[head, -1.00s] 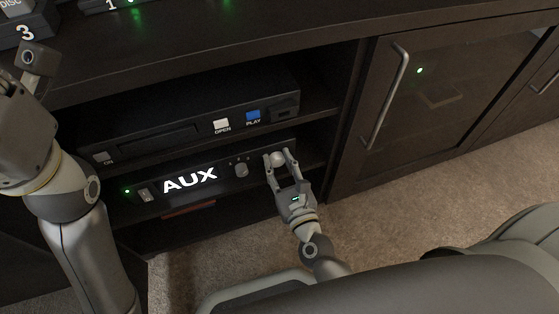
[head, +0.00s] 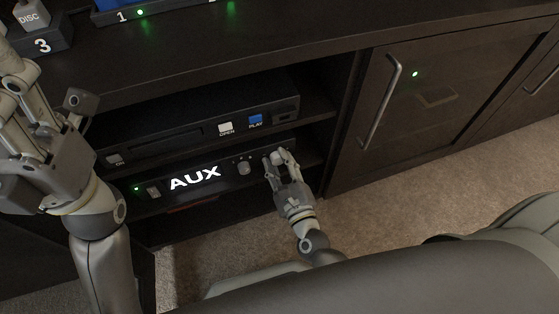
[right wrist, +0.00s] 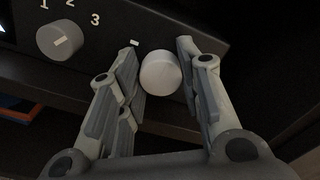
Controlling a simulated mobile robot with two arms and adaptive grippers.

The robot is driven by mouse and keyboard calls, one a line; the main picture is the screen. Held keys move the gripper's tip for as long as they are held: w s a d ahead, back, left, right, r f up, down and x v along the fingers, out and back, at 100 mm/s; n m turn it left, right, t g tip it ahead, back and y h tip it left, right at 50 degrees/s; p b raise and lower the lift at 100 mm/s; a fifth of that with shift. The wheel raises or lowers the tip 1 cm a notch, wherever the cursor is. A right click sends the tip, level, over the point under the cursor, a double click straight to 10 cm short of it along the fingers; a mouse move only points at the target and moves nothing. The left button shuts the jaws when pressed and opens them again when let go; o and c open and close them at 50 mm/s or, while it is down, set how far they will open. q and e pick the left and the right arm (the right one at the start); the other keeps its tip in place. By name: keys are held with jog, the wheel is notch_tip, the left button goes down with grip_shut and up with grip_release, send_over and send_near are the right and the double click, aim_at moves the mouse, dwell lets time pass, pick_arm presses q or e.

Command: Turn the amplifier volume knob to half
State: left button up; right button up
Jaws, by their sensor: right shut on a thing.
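The amplifier (head: 222,187) is the black unit with the lit AUX display on the lower shelf, in the head view. Its pale round volume knob (head: 279,155) is at the right end of the front. In the right wrist view the knob (right wrist: 160,73) sits between the two fingers, and no pointer mark can be made out on its face. My right gripper (head: 279,157) is shut on the knob and partly covers it in the head view. My left gripper (head: 14,75) is raised at the left edge, away from the amplifier; its finger opening is unclear.
A smaller selector knob (head: 244,168) sits left of the volume knob, with numbers around it in the right wrist view. A disc player (head: 180,135) with OPEN and PLAY buttons is on the shelf above. A glass cabinet door (head: 440,85) with a long handle is at right.

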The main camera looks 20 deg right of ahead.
dwell(0.3)
jog(key=o, duration=1)
jog(key=shift+o, duration=0.2)
jog(key=shift+s+a+f, duration=0.1)
jog(key=shift+f, duration=0.05)
